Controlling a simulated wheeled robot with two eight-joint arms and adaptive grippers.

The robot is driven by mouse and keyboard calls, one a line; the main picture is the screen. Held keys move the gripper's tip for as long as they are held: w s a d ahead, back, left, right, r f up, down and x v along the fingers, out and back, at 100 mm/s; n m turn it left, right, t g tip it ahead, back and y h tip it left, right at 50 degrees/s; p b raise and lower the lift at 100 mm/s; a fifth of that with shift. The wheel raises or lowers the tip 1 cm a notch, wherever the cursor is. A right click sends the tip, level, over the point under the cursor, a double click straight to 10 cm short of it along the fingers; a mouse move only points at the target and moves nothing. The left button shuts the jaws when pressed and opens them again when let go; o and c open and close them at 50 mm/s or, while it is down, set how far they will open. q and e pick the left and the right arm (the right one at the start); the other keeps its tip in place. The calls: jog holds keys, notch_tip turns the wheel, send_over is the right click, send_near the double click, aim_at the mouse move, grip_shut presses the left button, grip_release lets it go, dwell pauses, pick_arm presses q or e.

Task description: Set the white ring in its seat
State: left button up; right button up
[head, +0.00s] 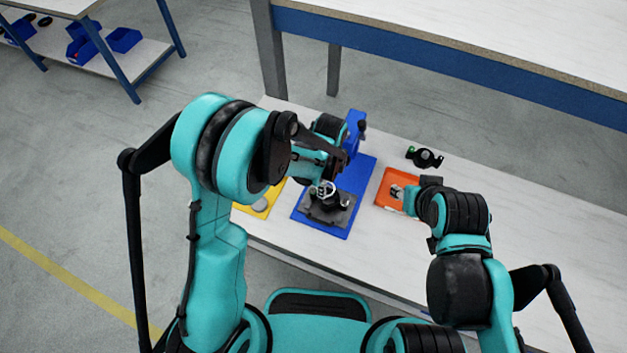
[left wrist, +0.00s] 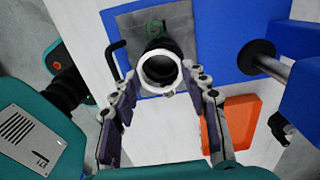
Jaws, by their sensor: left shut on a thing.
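The white ring (left wrist: 158,91) sits between the fingertips of my left gripper (left wrist: 163,76), which is shut on it. In the head view the ring (head: 320,191) shows just below my left gripper (head: 328,180), above a black round part (head: 331,203) on a grey plate (head: 317,214). In the left wrist view the black part (left wrist: 157,50) shows behind and through the ring. I cannot tell whether the ring touches its seat. My right gripper (head: 427,186) is by the orange tray (head: 383,198); its fingers are too unclear to judge.
The grey plate lies on a blue base (head: 355,190) with a blue upright press (head: 355,128) behind. A yellow tray (head: 268,206) lies left, partly hidden by my arm. A black part (head: 425,158) lies behind the orange tray. The table (head: 520,225) is clear further right.

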pick_arm(q)
jog(key=shift+d+f+b, duration=0.2)
jog(key=shift+f+b, duration=0.55)
jog(key=shift+f, duration=0.2)
jog(key=shift+d+f+b, duration=0.15)
jog(key=shift+f+b, duration=0.55)
jog(key=shift+f, duration=0.3)
jog(key=shift+d+f+b, duration=0.2)
jog(key=shift+f+b, duration=0.55)
jog(key=shift+f, duration=0.2)
pick_arm(e)
jog(key=f, duration=0.4)
jog(key=shift+d+f, duration=0.15)
jog(key=shift+d, duration=0.1)
pick_arm(q)
jog(key=shift+c, duration=0.2)
pick_arm(e)
jog(key=shift+f, duration=0.2)
pick_arm(q)
jog(key=shift+c, duration=1)
jog(key=o, duration=0.4)
jog(key=shift+o, duration=0.2)
jog(key=o, duration=0.6)
